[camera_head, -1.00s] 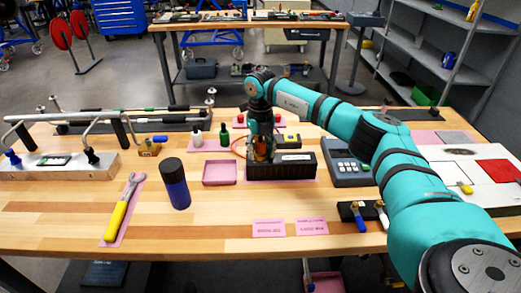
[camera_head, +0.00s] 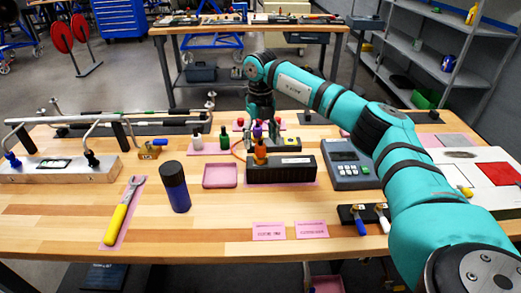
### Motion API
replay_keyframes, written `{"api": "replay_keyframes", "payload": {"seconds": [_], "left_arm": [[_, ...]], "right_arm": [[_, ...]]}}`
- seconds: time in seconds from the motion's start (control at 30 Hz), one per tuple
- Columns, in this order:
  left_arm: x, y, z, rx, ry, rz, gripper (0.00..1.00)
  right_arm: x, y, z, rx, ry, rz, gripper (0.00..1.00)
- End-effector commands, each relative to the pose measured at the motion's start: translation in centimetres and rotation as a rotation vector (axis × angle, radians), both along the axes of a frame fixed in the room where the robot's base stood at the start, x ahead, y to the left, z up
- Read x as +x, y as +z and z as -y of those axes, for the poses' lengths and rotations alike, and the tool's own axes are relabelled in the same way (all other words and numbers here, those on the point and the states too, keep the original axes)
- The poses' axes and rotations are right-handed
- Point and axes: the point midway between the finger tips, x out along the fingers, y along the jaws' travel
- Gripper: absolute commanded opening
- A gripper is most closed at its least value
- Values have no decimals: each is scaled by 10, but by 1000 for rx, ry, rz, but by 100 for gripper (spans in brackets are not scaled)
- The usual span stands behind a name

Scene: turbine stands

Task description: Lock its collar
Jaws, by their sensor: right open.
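An orange upright piece with a purple top (camera_head: 259,151) stands at the black block (camera_head: 283,172) in the middle of the table. The collar is too small to tell apart from it, and I cannot tell whether it is locked. My right gripper (camera_head: 262,125) is above and behind the orange piece, pointing down. It is open and appears empty, apart from the piece. My left gripper is not in view.
A grey keypad device (camera_head: 350,166) stands right of the block, near my right arm. A pink tray (camera_head: 220,175), small bottles (camera_head: 224,139) and a dark blue cylinder (camera_head: 174,187) are to the left. A yellow-handled wrench (camera_head: 119,217) lies further left. The front middle holds flat pink labels (camera_head: 269,231).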

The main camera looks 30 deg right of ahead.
Motion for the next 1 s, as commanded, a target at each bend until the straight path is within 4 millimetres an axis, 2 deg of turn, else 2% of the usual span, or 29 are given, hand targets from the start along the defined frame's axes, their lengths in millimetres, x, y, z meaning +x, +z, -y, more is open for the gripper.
{"api": "replay_keyframes", "payload": {"seconds": [0.03,0.1,0.33,0.5,1.0], "left_arm": [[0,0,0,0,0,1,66],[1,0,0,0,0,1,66],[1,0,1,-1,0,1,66],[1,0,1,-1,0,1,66],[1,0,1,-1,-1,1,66]], "right_arm": [[1,13,0,0,0,5,66],[1,27,0,-1,0,4,66],[1,57,0,0,1,2,66],[0,63,0,-1,1,0,66],[0,63,0,-1,1,0,66]]}}
